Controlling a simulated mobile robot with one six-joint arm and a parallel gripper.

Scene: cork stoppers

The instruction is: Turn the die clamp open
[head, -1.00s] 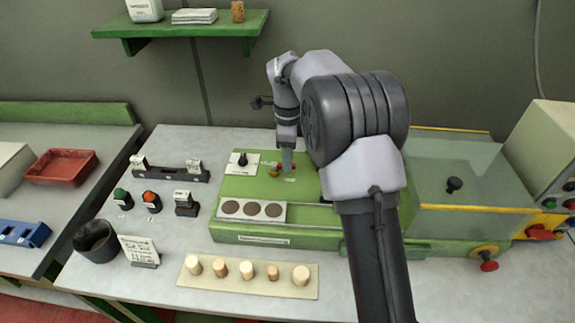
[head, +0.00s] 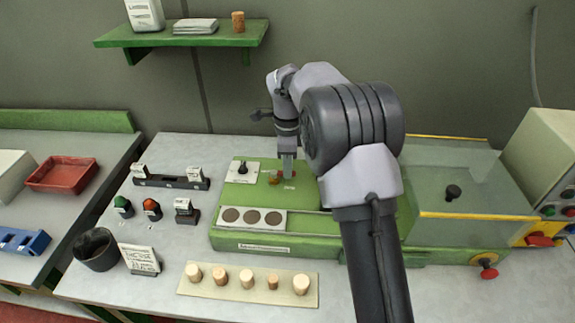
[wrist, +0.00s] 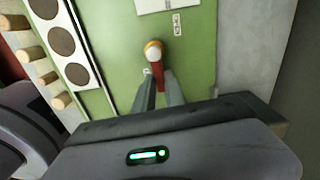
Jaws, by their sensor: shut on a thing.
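The die clamp, a small brass-coloured knob (head: 272,179) with a red lever (wrist: 161,76), stands on the green machine bed (head: 226,195). It also shows in the wrist view as an orange and pale round top (wrist: 153,50). My gripper (head: 288,172) points down at it from above. In the wrist view my two fingers (wrist: 159,88) are shut on the red lever, one on each side. The lever's lower end is partly hidden between the fingers.
A black rotary knob (head: 242,168) on a white plate stands left of the clamp. A plate with three dark discs (head: 252,217) lies in front. A clear cover (head: 460,165) is to the right. Several corks (head: 247,277) stand on a front strip.

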